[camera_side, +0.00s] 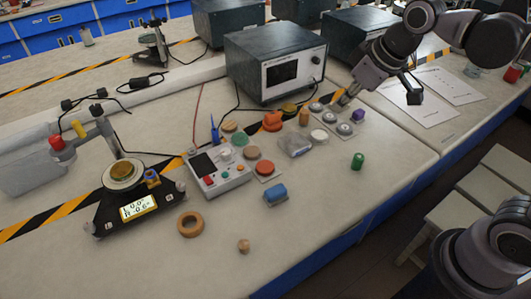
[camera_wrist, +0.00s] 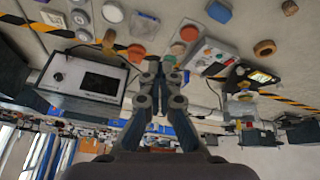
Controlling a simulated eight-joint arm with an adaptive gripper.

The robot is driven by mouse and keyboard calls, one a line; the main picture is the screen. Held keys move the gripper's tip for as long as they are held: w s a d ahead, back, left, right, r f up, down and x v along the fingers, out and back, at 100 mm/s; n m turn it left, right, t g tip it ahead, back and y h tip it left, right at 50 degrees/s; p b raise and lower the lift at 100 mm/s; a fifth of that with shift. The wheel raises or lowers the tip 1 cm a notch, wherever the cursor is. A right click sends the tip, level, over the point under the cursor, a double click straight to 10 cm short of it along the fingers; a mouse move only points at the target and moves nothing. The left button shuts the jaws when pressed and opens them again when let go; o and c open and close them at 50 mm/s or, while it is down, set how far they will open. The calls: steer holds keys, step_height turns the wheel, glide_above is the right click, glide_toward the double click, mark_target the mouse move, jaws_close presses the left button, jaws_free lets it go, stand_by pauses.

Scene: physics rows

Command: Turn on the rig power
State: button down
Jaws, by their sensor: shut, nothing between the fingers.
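The rig stands at the left in the side view: a black base (camera_side: 105,208) with a lit display (camera_side: 138,207) and a brass disc (camera_side: 122,171) on top. Beside it is a white control box (camera_side: 232,180) with a dark screen, a red button (camera_side: 208,181) and an orange button (camera_side: 240,167). The box also shows in the wrist view (camera_wrist: 217,52). I cannot tell which control is the power. My gripper (camera_side: 342,99) is shut and empty above the bench, right of the box and apart from it. Its fingers show in the wrist view (camera_wrist: 161,70).
A large instrument (camera_side: 277,70) stands behind the bench middle. The front bench near the ring is mostly clear.

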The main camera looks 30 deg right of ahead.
steer(key=w+a+r+n+g, duration=0.2)
steer(key=w+a+r+n, duration=0.15)
steer(key=w+a, duration=0.3)
steer(key=n+g, duration=0.5)
steer(key=n, duration=0.6)
glide_above(210, 182)
steer(key=w, duration=0.2)
step_height(210, 182, down, 9)
steer(key=shift+r+h, duration=0.2)
steer(key=shift+h, duration=0.2)
steer(key=shift+w, duration=0.1)
steer(key=f, duration=0.4)
steer(key=s+f, duration=0.1)
steer(key=f, duration=0.9)
steer(key=shift+s, duration=0.4)
